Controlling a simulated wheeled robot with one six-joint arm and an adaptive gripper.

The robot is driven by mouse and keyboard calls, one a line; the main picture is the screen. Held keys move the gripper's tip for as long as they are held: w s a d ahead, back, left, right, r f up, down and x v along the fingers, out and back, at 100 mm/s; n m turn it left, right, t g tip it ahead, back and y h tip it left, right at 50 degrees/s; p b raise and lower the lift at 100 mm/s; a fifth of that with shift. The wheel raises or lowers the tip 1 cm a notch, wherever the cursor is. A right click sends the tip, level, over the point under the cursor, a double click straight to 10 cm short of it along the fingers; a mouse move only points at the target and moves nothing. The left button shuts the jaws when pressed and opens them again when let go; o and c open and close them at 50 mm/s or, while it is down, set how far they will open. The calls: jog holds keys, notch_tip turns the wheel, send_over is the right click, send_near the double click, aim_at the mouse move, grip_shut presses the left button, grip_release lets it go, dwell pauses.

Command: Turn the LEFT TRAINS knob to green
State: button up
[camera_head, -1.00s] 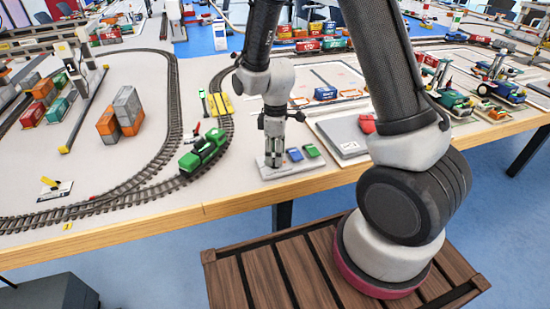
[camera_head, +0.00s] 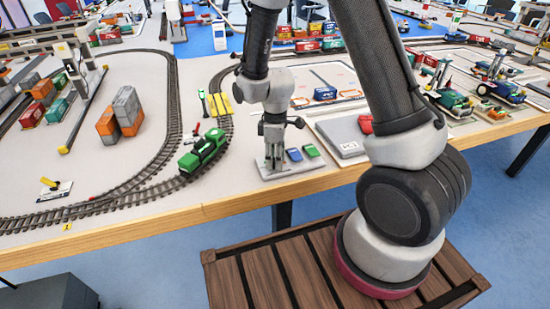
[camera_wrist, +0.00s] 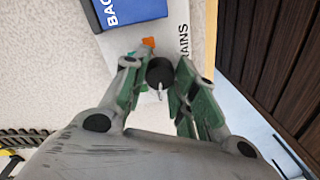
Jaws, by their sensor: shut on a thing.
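The control panel (camera_head: 290,169) lies near the table's front edge, under my gripper (camera_head: 272,160). In the wrist view its white face (camera_wrist: 178,18) carries lettering, of which "RAINS" is readable. The black round knob (camera_wrist: 160,71) sits between the fingertips of my gripper (camera_wrist: 159,74), which is shut on it. A thin pale pointer on the knob faces toward the bottom of the picture. The rest of the dial is hidden by the fingers.
A green locomotive (camera_head: 204,151) stands on the track to the left. A grey box (camera_head: 345,138) with a red top part is to the right.

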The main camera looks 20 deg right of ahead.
jog(key=m, duration=0.3)
jog(key=shift+m, duration=2.2)
jog(key=o, duration=1)
jog(key=shift+o, duration=0.2)
notch_tip(320, 180, up, 12)
jog(key=shift+d, duration=0.35)
